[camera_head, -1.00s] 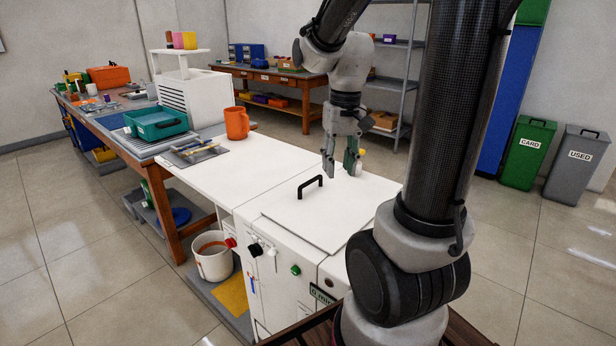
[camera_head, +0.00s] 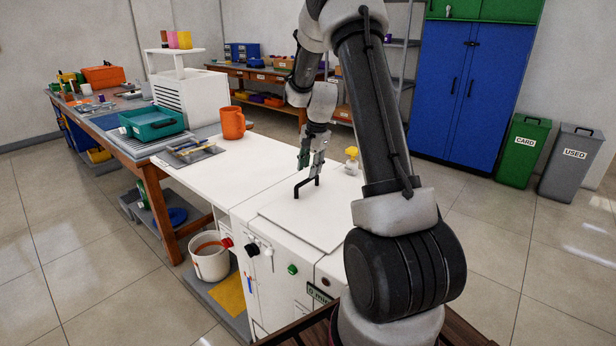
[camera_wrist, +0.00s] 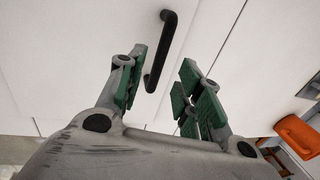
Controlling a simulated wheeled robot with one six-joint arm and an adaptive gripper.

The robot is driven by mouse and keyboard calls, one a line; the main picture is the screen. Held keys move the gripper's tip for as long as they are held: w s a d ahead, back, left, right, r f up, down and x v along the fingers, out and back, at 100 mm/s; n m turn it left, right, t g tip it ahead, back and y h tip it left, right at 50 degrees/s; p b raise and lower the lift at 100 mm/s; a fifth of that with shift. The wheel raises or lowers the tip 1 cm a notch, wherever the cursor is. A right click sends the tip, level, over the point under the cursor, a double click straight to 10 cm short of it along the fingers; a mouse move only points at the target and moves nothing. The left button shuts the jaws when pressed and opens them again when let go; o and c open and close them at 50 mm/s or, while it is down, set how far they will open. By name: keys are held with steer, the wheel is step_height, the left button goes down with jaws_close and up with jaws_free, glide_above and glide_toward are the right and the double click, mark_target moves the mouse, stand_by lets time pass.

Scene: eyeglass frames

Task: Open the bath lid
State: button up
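The bath lid (camera_head: 298,222) is a flat white panel, lying closed on the white bench unit. Its black bar handle (camera_head: 306,184) stands up near the lid's far side. My gripper (camera_head: 311,160) points down right at the handle, with its fingertips close above it. In the wrist view the green-padded fingers are spread apart, and the handle (camera_wrist: 161,50) shows in the gap between them, nearer the left finger. The gripper is open and holds nothing. I cannot tell whether a finger touches the handle.
A yellow-topped knob (camera_head: 351,158) stands just right of the gripper. Knobs and a green button (camera_head: 292,269) are on the unit's front. The lid's surface is clear.

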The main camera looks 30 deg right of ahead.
mark_target(308, 180)
steer(key=f, duration=0.4)
steer(key=shift+w+a+f, duration=0.1)
steer(key=shift+w, duration=0.25)
jaws_close()
